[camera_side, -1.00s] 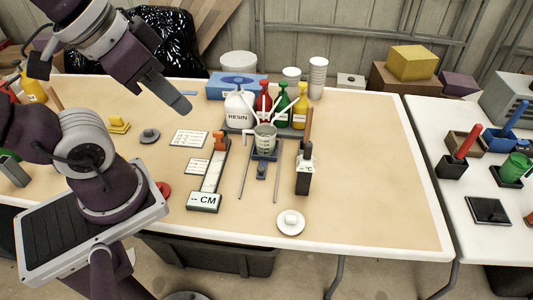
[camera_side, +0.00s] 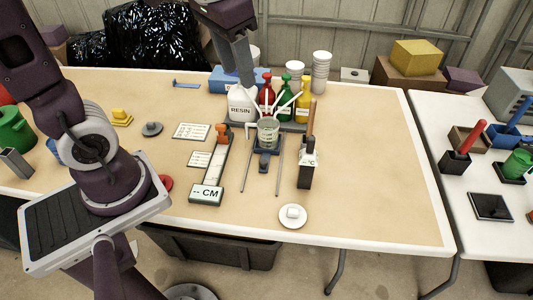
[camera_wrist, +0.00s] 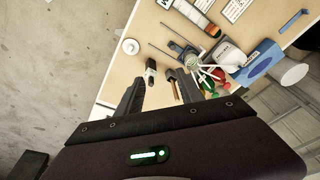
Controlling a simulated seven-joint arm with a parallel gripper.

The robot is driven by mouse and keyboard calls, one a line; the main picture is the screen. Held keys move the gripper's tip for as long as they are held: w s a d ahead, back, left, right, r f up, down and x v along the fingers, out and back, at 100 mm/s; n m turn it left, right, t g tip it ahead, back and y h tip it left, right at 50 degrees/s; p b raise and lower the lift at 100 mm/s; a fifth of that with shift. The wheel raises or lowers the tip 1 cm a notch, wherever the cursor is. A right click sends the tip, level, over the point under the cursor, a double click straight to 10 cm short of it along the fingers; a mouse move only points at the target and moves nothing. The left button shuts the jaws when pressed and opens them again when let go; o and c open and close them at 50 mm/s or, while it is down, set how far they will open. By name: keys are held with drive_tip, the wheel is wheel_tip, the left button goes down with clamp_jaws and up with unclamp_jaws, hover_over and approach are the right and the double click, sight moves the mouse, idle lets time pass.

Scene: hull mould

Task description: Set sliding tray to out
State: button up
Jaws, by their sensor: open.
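The sliding tray (camera_side: 272,151) is a small dark blue plate at the far end of two thin grey rails (camera_side: 246,174). A clear measuring cup (camera_side: 268,132) stands on it. A dark blue-grey block (camera_side: 264,162), which looks like its handle, is at its near side between the rails. The bare rails run on towards the front table edge. My gripper (camera_side: 243,75) is high above the back of the table, over the resin bottle, pointing down and apart from the tray. In the wrist view its two fingers (camera_wrist: 160,92) are spread and empty, and the tray area (camera_wrist: 183,50) lies beyond them.
The resin bottle (camera_side: 241,105) and coloured pump bottles (camera_side: 284,97) stand close behind the tray. The CM gauge (camera_side: 207,193) lies left of the rails, and a thermometer holder (camera_side: 306,170) stands right. A white disc (camera_side: 293,216) lies in front. The table's right side is clear.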

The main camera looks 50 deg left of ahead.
drive_tip(key=w+a+f+g, duration=0.2)
drive_tip(key=w+f+g, duration=0.1)
drive_tip(key=w+f, duration=0.55)
drive_tip(key=g, duration=0.1)
hover_over(264, 161)
drive_tip(key=w+d, duration=0.2)
wheel_tip(264, 161, down, 5)
drive_tip(key=f+g, duration=0.1)
drive_tip(key=f, duration=0.6)
drive_tip(key=s+a+f+g, duration=0.1)
drive_tip(key=f, duration=0.6)
drive_tip(key=a+f+g, duration=0.1)
drive_tip(key=f, duration=0.7)
drive_tip(key=shift+s, duration=0.2)
clamp_jaws()
